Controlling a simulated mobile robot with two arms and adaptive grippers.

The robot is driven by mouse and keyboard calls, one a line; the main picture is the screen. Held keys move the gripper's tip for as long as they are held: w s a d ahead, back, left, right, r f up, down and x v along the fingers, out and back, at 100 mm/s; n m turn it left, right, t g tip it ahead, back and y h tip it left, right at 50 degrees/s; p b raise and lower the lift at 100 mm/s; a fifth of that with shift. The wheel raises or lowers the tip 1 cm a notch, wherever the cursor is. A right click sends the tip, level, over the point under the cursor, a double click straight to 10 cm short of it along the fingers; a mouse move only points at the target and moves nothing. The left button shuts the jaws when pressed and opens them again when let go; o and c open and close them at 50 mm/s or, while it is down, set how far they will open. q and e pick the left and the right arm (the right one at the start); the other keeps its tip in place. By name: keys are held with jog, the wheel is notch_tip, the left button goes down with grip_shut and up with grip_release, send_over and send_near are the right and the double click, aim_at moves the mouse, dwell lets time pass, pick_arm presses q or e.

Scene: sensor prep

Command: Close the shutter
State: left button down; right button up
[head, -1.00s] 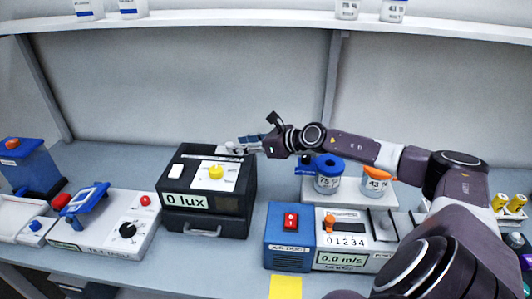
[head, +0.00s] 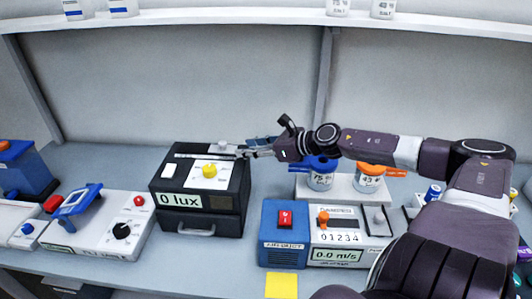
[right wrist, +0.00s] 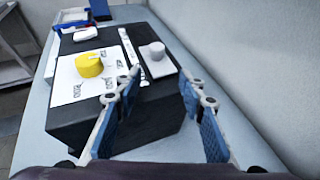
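The black light box (head: 222,202) has a display reading 0 lux (head: 180,200) and a yellow knob (head: 209,170) on a white top plate. Near its back edge is a grey shutter knob (head: 222,146), which shows clearly as a round post on a white strip in the right wrist view (right wrist: 153,50). My right gripper (head: 241,152) is at the box's right rear edge, right of the grey knob. In the right wrist view its blue-padded fingers (right wrist: 162,115) are spread wide with nothing between them, and the knob lies beyond the tips. My left gripper is out of view.
A blue unit with a red switch (head: 285,219) and an air-speed meter (head: 336,256) stand right of the box. Lidded jars (head: 319,181) stand behind them. A white meter with a black dial (head: 122,231) stands left. Bare bench lies behind the box.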

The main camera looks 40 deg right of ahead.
jog(key=s, duration=0.1)
jog(key=s+d, duration=0.1)
jog(key=s, duration=0.3)
jog(key=shift+s+d, duration=0.25)
jog(key=shift+d, duration=0.1)
dwell(0.4)
dwell(0.5)
